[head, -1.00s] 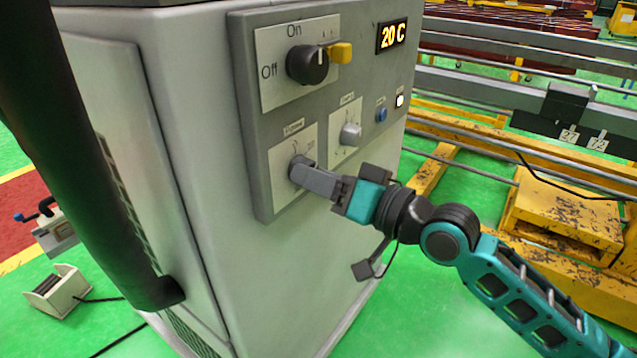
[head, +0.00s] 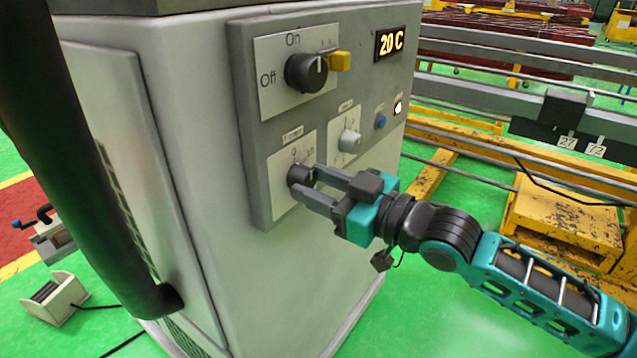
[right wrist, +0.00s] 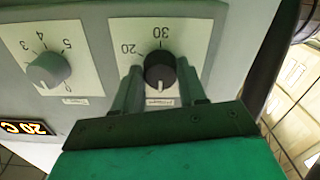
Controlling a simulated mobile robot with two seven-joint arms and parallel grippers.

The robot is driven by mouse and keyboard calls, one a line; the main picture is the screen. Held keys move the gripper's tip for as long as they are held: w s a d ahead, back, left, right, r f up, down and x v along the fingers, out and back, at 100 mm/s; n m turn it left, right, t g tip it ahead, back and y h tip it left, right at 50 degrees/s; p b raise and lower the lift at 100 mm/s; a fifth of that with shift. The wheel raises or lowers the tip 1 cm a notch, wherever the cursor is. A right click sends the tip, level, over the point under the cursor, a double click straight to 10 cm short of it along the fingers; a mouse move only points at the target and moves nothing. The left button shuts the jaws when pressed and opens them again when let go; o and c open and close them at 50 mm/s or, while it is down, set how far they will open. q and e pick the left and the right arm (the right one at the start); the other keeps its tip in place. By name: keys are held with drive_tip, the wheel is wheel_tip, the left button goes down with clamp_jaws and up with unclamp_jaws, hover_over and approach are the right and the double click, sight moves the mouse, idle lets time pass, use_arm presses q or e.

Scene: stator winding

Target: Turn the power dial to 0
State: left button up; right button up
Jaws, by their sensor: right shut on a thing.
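The grey control panel (head: 262,140) on the cabinet carries a black dial (head: 300,174) on a white plate at its lower left. My right gripper (head: 316,184) has one finger on each side of this dial and is shut on it. In the right wrist view the same dial (right wrist: 160,70) sits between the fingertips, with a white pointer mark at the bottom of the picture and the numbers 20 and 30 above. The plate's label is too small to read surely, so I cannot confirm it as the power dial. My left gripper is out of view.
A second, grey dial (head: 349,141) with numbers sits just to the right. A thick dark bar (head: 75,150) crosses the left foreground.

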drive_tip(key=shift+n, duration=0.3)
drive_tip(key=o, duration=1.1)
drive_tip(key=shift+c, duration=0.2)
drive_tip(key=v, duration=1.3)
drive_tip(key=shift+a, duration=0.1)
